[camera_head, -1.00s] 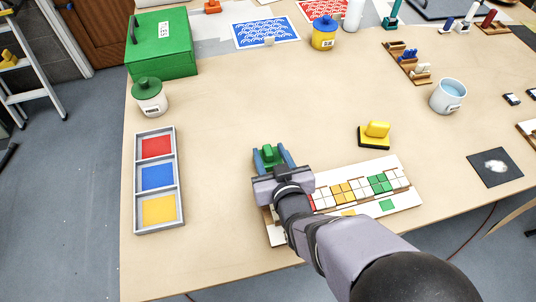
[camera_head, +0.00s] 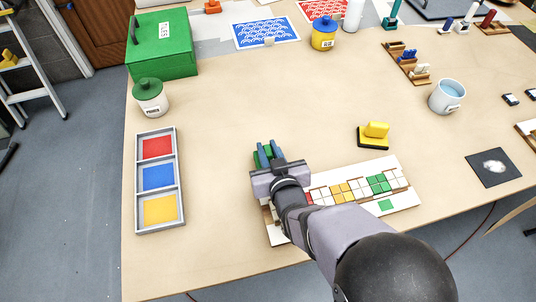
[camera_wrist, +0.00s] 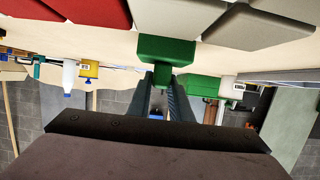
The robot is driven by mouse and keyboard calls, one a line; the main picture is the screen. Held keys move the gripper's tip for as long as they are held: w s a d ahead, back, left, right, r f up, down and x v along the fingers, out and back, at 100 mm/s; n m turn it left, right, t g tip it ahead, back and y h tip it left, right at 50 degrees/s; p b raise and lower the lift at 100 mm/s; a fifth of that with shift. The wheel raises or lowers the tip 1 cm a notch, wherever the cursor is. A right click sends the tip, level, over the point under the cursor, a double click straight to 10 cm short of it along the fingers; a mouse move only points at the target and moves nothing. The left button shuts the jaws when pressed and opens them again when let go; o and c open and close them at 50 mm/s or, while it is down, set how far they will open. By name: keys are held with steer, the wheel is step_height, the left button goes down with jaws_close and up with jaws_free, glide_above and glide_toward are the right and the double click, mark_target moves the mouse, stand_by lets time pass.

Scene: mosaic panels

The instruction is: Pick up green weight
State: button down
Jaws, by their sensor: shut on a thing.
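The green weight (camera_head: 258,157) is on the table at the far left end of the mosaic panel, partly hidden behind my gripper (camera_head: 268,152). In the wrist view, the green weight (camera_wrist: 165,52) is a wide green block with a narrower grip piece. My gripper (camera_wrist: 165,84) has its two fingers closed on that grip piece. Whether the weight touches the table or is lifted off it, I cannot tell.
The mosaic panel (camera_head: 405,205) with white, yellow, green and red tiles lies right of my gripper. A tray (camera_head: 140,192) with red, blue and yellow compartments is left. Table between is clear.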

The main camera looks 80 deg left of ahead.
steer(key=shift+r, duration=0.25)
